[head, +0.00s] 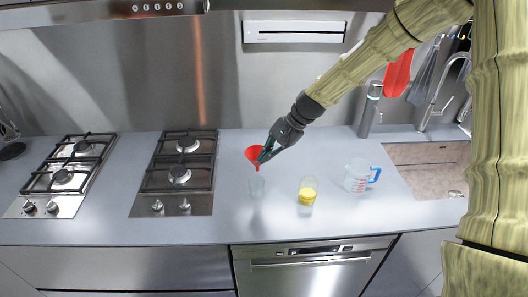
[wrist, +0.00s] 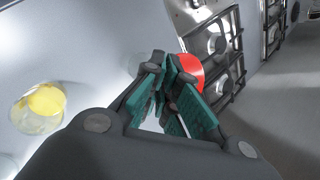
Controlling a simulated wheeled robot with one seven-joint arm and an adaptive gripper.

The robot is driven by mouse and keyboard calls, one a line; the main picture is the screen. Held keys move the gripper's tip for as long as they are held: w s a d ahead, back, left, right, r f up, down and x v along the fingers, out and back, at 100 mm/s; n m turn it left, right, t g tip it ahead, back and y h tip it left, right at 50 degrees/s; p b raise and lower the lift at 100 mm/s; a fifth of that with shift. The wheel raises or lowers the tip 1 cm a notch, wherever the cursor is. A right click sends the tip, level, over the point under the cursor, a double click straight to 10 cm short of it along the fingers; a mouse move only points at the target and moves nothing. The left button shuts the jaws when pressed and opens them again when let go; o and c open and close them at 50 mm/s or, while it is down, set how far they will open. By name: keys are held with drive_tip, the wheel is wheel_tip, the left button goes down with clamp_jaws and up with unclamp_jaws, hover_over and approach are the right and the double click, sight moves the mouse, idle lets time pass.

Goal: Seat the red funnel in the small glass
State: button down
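The red funnel (head: 253,153) is in the air with its wide mouth up and its spout down, looking slightly tilted. My gripper (head: 265,153) is shut on its right side. The small clear glass (head: 257,188) stands upright on the counter just below the spout. The spout tip appears at or just above the glass rim; I cannot tell whether it is inside. In the wrist view, the funnel (wrist: 190,72) shows red beyond my teal-padded gripper fingers (wrist: 170,75), which hide much of it. The glass is faint and mostly hidden there.
A glass with yellow (head: 308,190) stands right of the small glass. A measuring jug with a blue handle (head: 357,176) is farther right, before the sink (head: 425,168). A gas hob (head: 178,172) lies to the left. The counter's front strip is clear.

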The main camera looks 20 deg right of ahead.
drive_tip(key=f+b, duration=0.1)
drive_tip(key=f, duration=0.1)
drive_tip(key=shift+w+a+f+b, duration=0.2)
drive_tip(key=shift+w+f+b, duration=0.1)
drive_tip(key=shift+f+b, duration=0.05)
wheel_tip(320, 180, down, 7)
drive_tip(key=s+b, duration=0.1)
drive_tip(key=b, duration=0.2)
idle(1.1)
drive_tip(key=shift+s+a, duration=0.1)
idle(0.8)
